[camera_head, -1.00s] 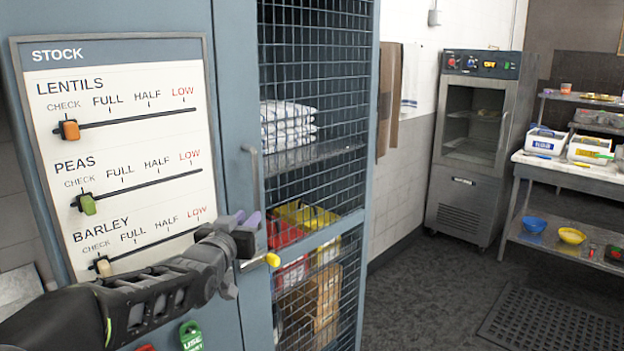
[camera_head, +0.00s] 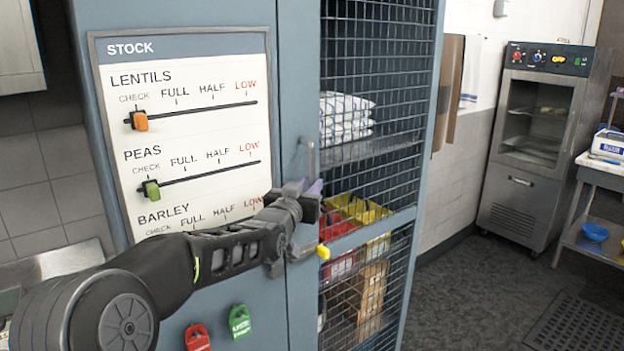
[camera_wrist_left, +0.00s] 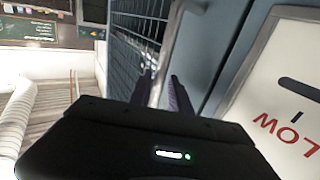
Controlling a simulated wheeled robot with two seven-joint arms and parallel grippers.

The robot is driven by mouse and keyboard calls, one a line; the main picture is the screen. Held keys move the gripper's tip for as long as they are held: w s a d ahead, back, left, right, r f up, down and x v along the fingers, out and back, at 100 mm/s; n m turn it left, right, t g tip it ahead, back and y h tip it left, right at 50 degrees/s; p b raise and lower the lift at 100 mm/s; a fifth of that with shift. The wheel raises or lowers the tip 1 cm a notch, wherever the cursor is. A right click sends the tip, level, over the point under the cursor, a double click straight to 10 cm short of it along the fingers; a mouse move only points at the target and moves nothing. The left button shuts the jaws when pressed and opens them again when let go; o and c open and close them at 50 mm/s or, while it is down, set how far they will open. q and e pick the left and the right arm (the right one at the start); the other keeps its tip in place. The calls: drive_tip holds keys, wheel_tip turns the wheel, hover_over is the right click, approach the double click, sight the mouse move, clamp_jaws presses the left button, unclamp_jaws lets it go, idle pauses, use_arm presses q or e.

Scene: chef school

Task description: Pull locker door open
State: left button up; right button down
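The locker door (camera_head: 300,119) has a blue-grey frame with wire mesh (camera_head: 375,85) and shows no clear gap at its left edge. A vertical metal bar handle (camera_head: 308,160) is on its left frame. My right gripper is not in view.
The stock board (camera_head: 190,130) is left of the door. Red (camera_head: 198,337) and green (camera_head: 239,320) tags hang below it. Folded cloths (camera_head: 346,117) and a cardboard box (camera_head: 371,290) are behind the mesh. Open floor (camera_head: 470,300) lies right, before a metal cabinet (camera_head: 535,145).

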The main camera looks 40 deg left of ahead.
use_arm(q)
drive_tip(key=shift+x, duration=0.95)
drive_tip(key=shift+c, duration=0.2)
clamp_jaws()
idle(0.5)
